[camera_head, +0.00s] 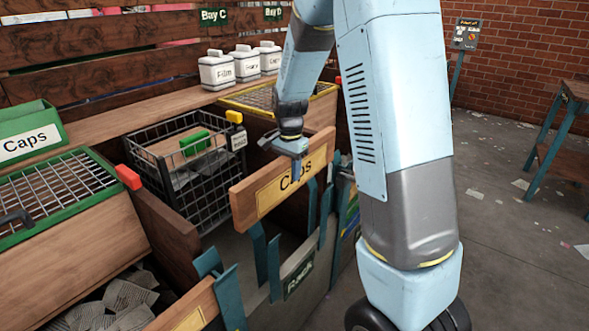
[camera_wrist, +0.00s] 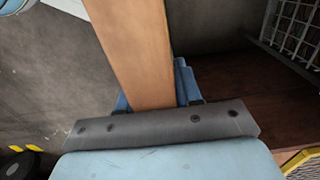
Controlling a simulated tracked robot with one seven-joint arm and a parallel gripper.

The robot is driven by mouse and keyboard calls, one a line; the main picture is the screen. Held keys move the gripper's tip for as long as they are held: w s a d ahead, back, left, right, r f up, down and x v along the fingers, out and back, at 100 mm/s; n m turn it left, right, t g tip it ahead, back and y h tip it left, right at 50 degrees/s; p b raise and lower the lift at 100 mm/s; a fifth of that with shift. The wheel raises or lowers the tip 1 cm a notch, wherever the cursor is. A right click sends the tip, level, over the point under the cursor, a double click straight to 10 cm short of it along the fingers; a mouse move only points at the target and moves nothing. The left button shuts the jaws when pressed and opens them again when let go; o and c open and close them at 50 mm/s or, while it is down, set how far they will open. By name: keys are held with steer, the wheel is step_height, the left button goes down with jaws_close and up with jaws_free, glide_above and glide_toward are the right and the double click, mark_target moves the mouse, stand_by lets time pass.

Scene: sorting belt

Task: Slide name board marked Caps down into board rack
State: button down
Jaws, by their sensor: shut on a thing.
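The wooden name board marked Caps (camera_head: 262,194) has a yellow label plate and is held above the board rack, tilted up to the right in the head view. In the wrist view the board (camera_wrist: 135,50) runs away from between my gripper's fingers (camera_wrist: 155,105). The board rack (camera_head: 298,275) has a sign reading Rack and blue-grey upright posts. Some posts stand in front of the board's lower edge; whether the board is inside the slots I cannot tell.
Another wooden board (camera_head: 188,310) sits between posts at the lower left. A black wire basket (camera_head: 185,165) stands behind the board. A green bin marked Caps (camera_head: 30,138) is at the left. Open floor (camera_head: 500,220) lies to the right.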

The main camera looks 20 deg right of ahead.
steer(key=shift+d, duration=0.25)
steer(key=shift+d, duration=0.25)
stand_by(0.4)
steer(key=shift+f, duration=15.65)
steer(key=shift+f, duration=0.45)
steer(key=shift+f, duration=0.25)
steer(key=c, duration=0.7)
jaws_free()
